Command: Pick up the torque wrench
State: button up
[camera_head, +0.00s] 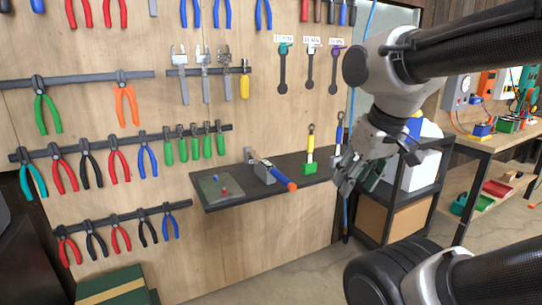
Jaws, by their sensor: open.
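Three long-handled tools that look like wrenches hang on the wooden wall, each under a small white label too small to read. On the dark wall shelf (237,201), a blue-handled tool with an orange end (275,174) rests tilted at a grey block. I cannot tell for certain which is the torque wrench. My gripper (346,186) is at the shelf's right end, pointing down, open and empty, apart from these tools.
A yellow-handled tool (310,146) stands upright in a green holder on the shelf, with another behind it. A grey mat (216,188) lies at the shelf's left. Many pliers hang on the wall. A black rack (408,196) with boxes and a workbench (485,143) are at right.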

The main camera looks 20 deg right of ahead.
aim_at(280, 177)
jog(key=i+z, duration=0.3)
jog(key=i, duration=1)
